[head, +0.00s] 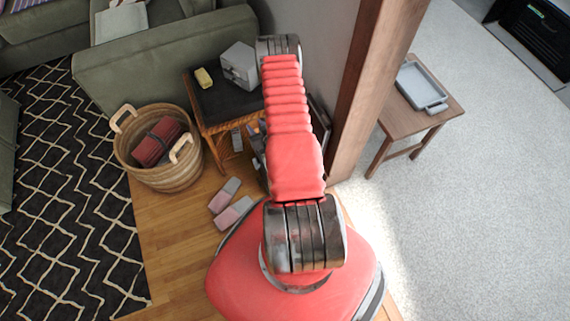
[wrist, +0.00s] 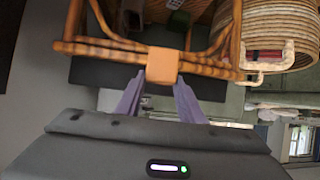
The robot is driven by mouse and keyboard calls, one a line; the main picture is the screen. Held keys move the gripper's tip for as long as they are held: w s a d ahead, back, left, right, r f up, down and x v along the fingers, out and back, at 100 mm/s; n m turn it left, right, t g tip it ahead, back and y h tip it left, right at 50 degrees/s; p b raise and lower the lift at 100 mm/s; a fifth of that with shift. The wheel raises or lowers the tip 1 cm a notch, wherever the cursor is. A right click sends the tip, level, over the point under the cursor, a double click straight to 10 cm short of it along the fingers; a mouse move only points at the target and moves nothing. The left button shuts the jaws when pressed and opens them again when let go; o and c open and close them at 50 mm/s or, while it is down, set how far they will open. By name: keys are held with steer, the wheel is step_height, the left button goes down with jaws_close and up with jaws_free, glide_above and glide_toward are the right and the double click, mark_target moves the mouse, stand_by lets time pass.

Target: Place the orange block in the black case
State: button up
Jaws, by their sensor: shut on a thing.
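In the wrist view, my gripper (wrist: 160,80) is shut on the orange block (wrist: 162,64), held between its two purple-grey fingers. The wrist picture looks turned over, with the wooden frame of a side table (wrist: 100,50) behind the block. In the head view, my red arm reaches away toward the back, and its far end hides the gripper and the block. I cannot pick out the black case for certain. A dark, flat top (head: 222,103) is on the side table left of my arm, and a black thing with a green light (head: 535,30) stands at the far upper right.
A grey box (head: 238,66) and a yellow block (head: 203,77) sit on the dark table top. A wicker basket (head: 185,178) stands left of my arm. A wooden post (head: 362,90) rises to its right, beyond it a small table with a grey tray (head: 420,88). Grey-and-pink items (head: 233,213) lie on the floor.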

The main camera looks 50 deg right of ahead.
steer(key=s+a+f+m+h, duration=0.1)
steer(key=s+f, duration=0.9)
steer(key=s, duration=0.1)
steer(key=shift+s+f+g, duration=0.15)
steer(key=shift+f+g, duration=0.1)
steer(key=shift+g, duration=0.15)
steer(key=shift+f, duration=0.1)
steer(key=shift+f, duration=2.8)
steer(key=shift+f, duration=2.1)
steer(key=shift+f, duration=0.6)
